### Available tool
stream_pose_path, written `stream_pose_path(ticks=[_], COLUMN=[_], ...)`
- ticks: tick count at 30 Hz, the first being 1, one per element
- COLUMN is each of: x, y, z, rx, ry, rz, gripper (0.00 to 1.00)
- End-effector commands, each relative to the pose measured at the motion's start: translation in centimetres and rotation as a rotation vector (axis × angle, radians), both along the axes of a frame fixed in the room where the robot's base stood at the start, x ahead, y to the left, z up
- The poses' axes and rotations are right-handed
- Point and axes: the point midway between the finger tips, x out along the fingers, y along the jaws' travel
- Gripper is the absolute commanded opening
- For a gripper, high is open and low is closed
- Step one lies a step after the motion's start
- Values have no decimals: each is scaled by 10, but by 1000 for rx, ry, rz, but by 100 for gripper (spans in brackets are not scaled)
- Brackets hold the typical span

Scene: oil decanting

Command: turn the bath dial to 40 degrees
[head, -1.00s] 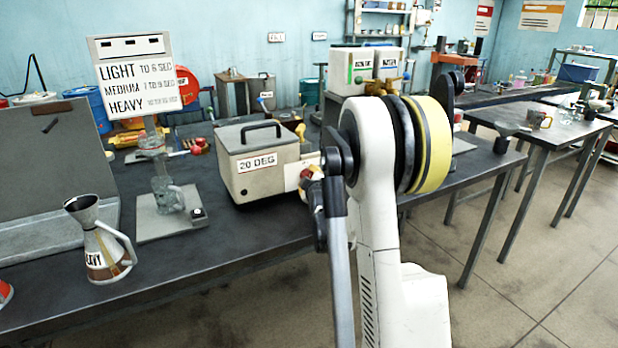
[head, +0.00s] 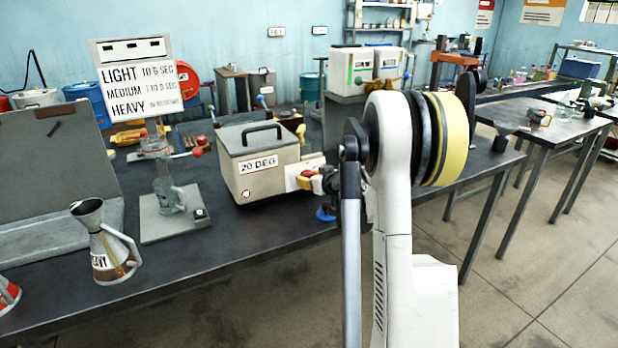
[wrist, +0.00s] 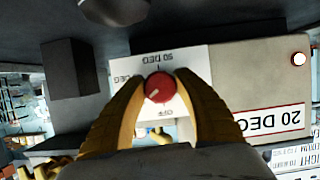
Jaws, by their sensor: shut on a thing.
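The bath (head: 265,165) is a beige box with a dark-handled lid and a "20 DEG" label on its front. Its red dial (wrist: 159,86) sits on a white plate (wrist: 190,70) with printed marks, including "OFF" and a degree mark, upside down in the wrist view. In the head view, my gripper (head: 305,181) is at the bath's right end, partly hidden by my arm.
A glass apparatus (head: 165,185) on a grey base stands left of the bath, under a sign (head: 138,80) with times. A metal jug (head: 108,245) stands at the front left of the dark bench (head: 220,250). Open floor lies to the right.

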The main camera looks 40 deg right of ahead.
Motion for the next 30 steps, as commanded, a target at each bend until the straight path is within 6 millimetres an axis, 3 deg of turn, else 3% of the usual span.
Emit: stream_pose_path(ticks=[30], x=[0], y=[1], z=[-1], rx=[904], ry=[-217], rz=[1], gripper=[7])
